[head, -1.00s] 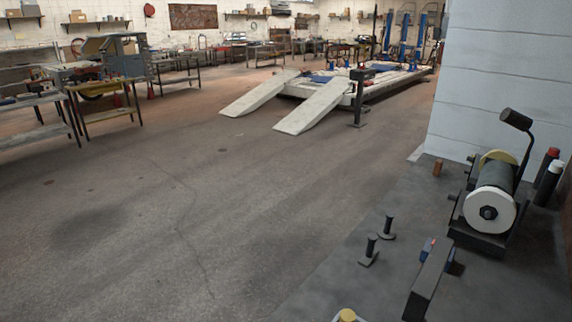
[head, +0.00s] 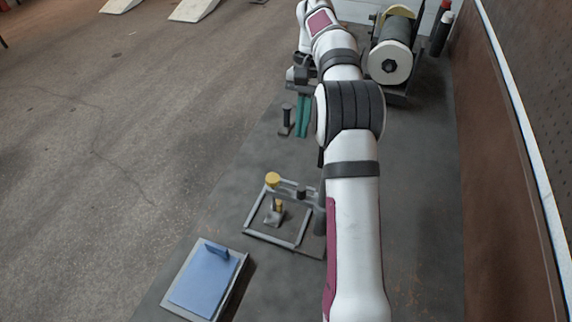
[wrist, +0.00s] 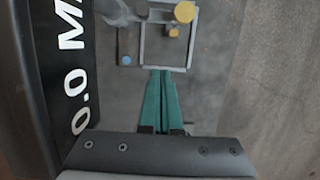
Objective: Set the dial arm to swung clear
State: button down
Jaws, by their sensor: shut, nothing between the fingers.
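A low grey rectangular frame (head: 270,238) stands on the bench, left of my forearm in the head view. A grey bar with a yellow knob (head: 272,179) runs along its far side and looks like the dial arm; my arm hides its right end. A small yellow-stemmed part (head: 277,207) stands inside the frame. The wrist view shows the frame (wrist: 146,40) and yellow knob (wrist: 185,12) from above, just beyond the fingertips. My gripper (head: 302,134) has teal fingers, shut and empty, pointing down beyond the frame. Its fingertips (wrist: 161,72) appear below the frame in the wrist view.
A dark block with white lettering (wrist: 65,70) fills the left of the wrist view, close to my fingers. A small black post (head: 287,118) stands left of my gripper. A blue plate (head: 204,281) lies nearer. A roller machine (head: 389,66) stands at the far end.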

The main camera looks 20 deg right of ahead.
aim_at(300, 195)
jog(key=s+a+f, duration=0.2)
jog(key=f, duration=0.2)
jog(key=s+a+f, duration=0.2)
jog(key=f, duration=0.3)
jog(key=shift+s+a+f, duration=0.3)
jog(key=shift+a, duration=0.05)
dwell(0.3)
jog(key=shift+s+a+n, duration=0.1)
jog(key=shift+a+n, duration=0.15)
jog(key=shift+n, duration=0.15)
